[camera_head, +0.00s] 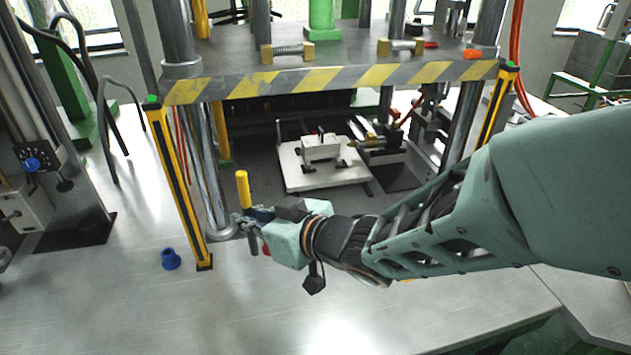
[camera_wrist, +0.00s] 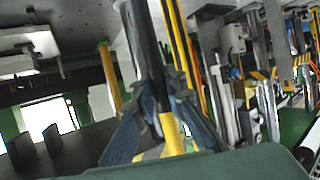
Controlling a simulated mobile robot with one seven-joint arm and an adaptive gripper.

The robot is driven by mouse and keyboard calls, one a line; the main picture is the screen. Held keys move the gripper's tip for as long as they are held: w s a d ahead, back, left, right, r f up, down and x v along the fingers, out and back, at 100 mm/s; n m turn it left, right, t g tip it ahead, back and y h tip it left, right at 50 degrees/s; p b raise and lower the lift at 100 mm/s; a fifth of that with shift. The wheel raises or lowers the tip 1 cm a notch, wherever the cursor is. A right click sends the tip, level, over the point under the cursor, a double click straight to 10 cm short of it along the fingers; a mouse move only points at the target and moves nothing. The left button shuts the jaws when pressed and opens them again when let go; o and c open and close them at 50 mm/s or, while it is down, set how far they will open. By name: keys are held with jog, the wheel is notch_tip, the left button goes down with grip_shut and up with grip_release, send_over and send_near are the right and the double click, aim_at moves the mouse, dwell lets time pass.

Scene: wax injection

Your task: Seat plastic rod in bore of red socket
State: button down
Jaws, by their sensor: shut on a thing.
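A yellow plastic rod (camera_head: 243,190) stands nearly upright in my gripper (camera_head: 246,218), its upper part showing above the fingers. In the wrist view the rod (camera_wrist: 171,132) shows between the two dark fingers (camera_wrist: 168,108), which are shut on it. The gripper is in front of the press, near its left front post. No bore is visible.
A blue socket-like piece (camera_head: 170,259) stands on the metal table left of the yellow-black post (camera_head: 178,185). The press holds a white plate (camera_head: 325,178) with a block on it. The table's front left is clear.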

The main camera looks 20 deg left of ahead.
jog(key=w+a+f+b, duration=0.3)
jog(key=w+f+b, duration=0.8)
jog(key=w+f, duration=0.1)
jog(key=shift+w+f+b, duration=0.3)
jog(key=shift+w+f, duration=0.05)
jog(key=shift+f, duration=0.15)
jog(key=shift+f, duration=0.1)
jog(key=shift+f, duration=0.15)
jog(key=c, duration=2)
grip_release()
jog(key=shift+o, duration=0.2)
